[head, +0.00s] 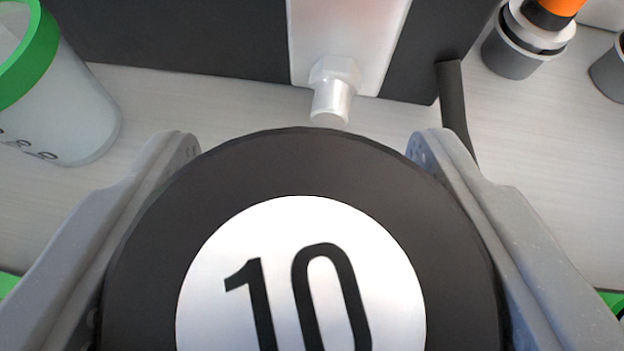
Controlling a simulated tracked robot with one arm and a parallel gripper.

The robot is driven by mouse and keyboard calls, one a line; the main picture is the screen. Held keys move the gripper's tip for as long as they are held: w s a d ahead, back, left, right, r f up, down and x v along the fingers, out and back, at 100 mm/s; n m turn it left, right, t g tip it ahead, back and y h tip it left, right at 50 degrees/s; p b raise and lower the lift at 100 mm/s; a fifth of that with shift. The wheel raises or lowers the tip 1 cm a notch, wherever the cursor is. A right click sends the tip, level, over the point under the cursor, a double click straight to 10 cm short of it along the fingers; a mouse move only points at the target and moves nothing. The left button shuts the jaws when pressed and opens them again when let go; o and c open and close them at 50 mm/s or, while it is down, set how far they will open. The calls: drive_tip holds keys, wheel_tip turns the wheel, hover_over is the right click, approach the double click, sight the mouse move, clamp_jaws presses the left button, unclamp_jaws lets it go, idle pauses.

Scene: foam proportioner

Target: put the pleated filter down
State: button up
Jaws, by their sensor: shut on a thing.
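My gripper (304,150) is shut on a round black thing with a white disc marked "10", which I take to be the pleated filter (300,165). One grey finger lies along each side of it. The filter fills the lower middle of the head view, and its near part is cut off by the bottom edge. No pleats show from this side. The picture does not show what is under the filter or whether it touches the surface.
A pale tabletop (570,190) lies beyond the filter. A dark panel (180,35) with a white metal fitting (331,95) stands at the back. A translucent cup with a green rim (65,115) is at left. Grey cylinders, one with an orange top (515,50), are at upper right.

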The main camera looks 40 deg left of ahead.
wheel_tip(320, 180, down, 3)
drive_tip(key=shift+f, duration=0.1)
drive_tip(key=o, duration=1.1)
drive_tip(key=shift+s+d, duration=0.1)
drive_tip(key=v, duration=1.2)
